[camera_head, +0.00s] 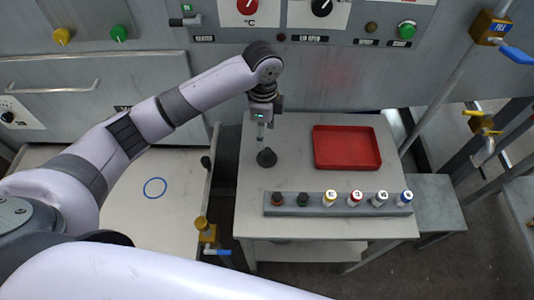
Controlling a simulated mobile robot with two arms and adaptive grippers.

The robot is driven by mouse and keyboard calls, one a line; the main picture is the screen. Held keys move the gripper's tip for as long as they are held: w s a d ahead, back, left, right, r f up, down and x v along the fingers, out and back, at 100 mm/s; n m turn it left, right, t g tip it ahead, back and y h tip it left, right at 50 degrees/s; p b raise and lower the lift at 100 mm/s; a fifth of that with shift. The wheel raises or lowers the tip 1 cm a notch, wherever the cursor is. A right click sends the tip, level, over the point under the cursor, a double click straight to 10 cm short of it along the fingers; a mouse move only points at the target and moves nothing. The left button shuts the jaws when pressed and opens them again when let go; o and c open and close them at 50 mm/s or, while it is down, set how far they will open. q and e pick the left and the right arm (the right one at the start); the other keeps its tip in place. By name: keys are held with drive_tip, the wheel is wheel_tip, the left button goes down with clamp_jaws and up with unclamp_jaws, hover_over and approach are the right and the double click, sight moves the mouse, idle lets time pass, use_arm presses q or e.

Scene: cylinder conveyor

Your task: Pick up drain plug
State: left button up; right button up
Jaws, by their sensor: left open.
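The drain plug (266,158) looks like a small dark cone with a wider base. It stands upright on the light table (300,238) near its left side. My left gripper (261,138) points down just above the plug's top, with nothing visible held in it. It is open, though its fingers are small in the picture. Whether the fingertips touch the plug cannot be told. My right gripper is not in view.
A red tray (347,147) lies right of the plug. A grey rack (318,211) with several small capped bottles runs along the table's front. A control panel wall stands behind. A yellow valve (206,230) with a blue handle is left of the table.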

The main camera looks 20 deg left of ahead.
sight(266, 151)
use_arm(q)
wheel_tip(266, 151, down, 3)
drive_tip(key=shift+w+f, duration=0.15)
drive_tip(key=shift+f, duration=0.7)
drive_tip(key=shift+d+f+p, duration=0.1)
drive_tip(key=shift+f+p, duration=0.1)
drive_tip(key=shift+p, duration=0.1)
drive_tip(key=f, duration=0.2)
drive_tip(key=f+p, duration=0.1)
drive_tip(key=f, duration=0.1)
drive_tip(key=shift+d+f, duration=0.2)
drive_tip(key=shift+f, duration=0.25)
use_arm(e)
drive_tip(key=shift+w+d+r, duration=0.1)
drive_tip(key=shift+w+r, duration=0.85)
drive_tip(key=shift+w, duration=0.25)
use_arm(q)
drive_tip(key=shift+c, duration=0.4)
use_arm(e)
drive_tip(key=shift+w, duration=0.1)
use_arm(q)
drive_tip(key=c, duration=0.4)
clamp_jaws()
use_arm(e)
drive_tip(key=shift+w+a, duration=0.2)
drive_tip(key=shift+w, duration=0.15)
